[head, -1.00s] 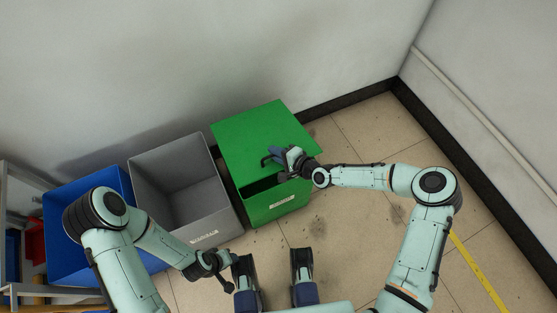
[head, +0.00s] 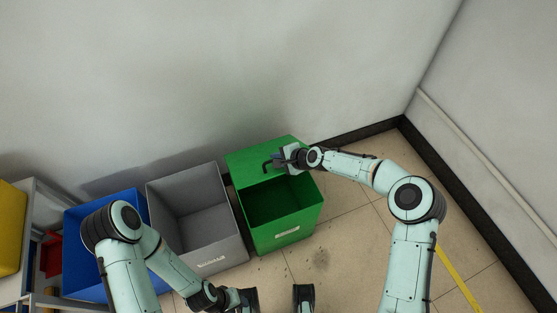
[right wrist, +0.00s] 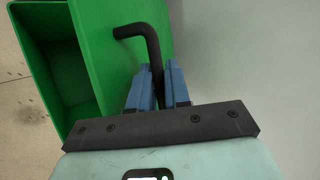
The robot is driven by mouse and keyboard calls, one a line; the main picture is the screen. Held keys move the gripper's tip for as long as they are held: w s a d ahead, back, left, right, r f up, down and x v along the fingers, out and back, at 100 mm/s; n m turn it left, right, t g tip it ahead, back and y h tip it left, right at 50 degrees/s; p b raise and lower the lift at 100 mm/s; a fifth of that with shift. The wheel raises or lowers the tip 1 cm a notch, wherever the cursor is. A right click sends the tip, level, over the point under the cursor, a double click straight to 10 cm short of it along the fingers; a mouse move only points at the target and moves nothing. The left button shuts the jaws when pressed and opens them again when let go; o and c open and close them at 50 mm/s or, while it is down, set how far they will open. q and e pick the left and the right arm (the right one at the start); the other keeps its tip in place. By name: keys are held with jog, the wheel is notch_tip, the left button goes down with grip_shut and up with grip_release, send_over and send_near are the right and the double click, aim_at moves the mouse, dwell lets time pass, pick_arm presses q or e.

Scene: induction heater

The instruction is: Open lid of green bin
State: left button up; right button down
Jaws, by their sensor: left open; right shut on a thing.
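The green bin (head: 285,232) stands at the right end of a row of bins, with much of its dark inside showing. Its green lid (head: 245,163) is raised over the rear part and shows beside the bin's opening in the right wrist view (right wrist: 105,75). A bent black handle (head: 267,166) sticks out from the lid. My right gripper (head: 279,160) is at the lid; in the right wrist view its blue fingers (right wrist: 158,84) are shut on the handle (right wrist: 151,42). My left gripper (head: 236,299) is open and empty, low in front of the bins.
An open grey bin (head: 205,225) stands just left of the green bin, with a blue bin (head: 85,250) beyond it. A shelf with a yellow container (head: 10,228) is at far left. Walls close in behind and right. Floor (head: 340,235) is clear right of the green bin.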

jog(key=c, duration=1.4)
grip_release()
jog(key=shift+c, duration=0.2)
jog(key=p+v, duration=0.1)
jog(key=v, duration=1.2)
jog(key=shift+d+r, duration=0.1)
jog(key=shift+c, duration=0.3)
